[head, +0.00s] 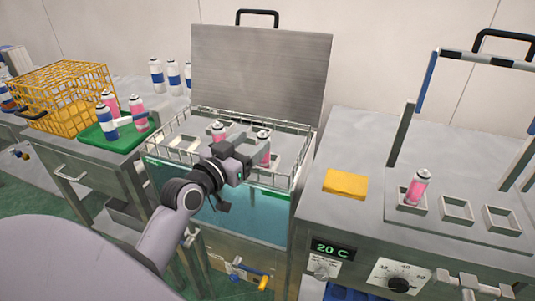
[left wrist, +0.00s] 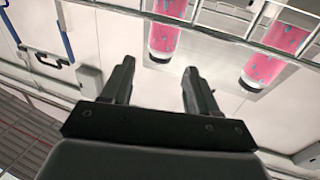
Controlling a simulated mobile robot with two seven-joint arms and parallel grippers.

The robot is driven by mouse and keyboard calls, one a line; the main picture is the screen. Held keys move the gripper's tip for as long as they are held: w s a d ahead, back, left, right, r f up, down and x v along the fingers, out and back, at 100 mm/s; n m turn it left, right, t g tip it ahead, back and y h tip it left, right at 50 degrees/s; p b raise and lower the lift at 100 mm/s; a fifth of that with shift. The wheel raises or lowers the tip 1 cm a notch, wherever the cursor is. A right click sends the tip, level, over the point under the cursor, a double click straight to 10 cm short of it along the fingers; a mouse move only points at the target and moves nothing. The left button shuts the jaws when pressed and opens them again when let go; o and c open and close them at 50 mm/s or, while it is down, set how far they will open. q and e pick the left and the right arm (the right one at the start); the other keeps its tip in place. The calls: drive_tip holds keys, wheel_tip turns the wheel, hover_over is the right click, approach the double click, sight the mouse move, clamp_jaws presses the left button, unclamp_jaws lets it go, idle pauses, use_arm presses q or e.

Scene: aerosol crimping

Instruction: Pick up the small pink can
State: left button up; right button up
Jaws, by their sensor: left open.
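Several pink cans with white tops are in view, of like size, so I cannot tell which is the small one. One pink can (head: 218,132) and another pink can (head: 264,156) stand in the wire basket (head: 182,119) over the water bath. My left gripper (head: 254,149) is at the basket, close to the right-hand can, partly covering it. In the left wrist view the left gripper (left wrist: 159,68) is open, with nothing between its fingers. A pink can (left wrist: 165,38) shows beyond the fingertips, and another pink can (left wrist: 263,68) is to the right. My right gripper is not in view.
Basket wires (left wrist: 225,38) cross the wrist view. A raised steel lid (head: 262,70) stands behind the bath. A pink can (head: 417,187) sits in a right-hand holder beside a yellow sponge (head: 345,184). A green tray (head: 105,138) with cans and a yellow crate (head: 65,95) are left.

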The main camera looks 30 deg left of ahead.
sight(259, 137)
use_arm(q)
drive_tip(key=shift+w+d+p, duration=0.1)
drive_tip(key=shift+w+p, duration=0.35)
drive_tip(key=shift+w, duration=2.2)
clamp_jaws()
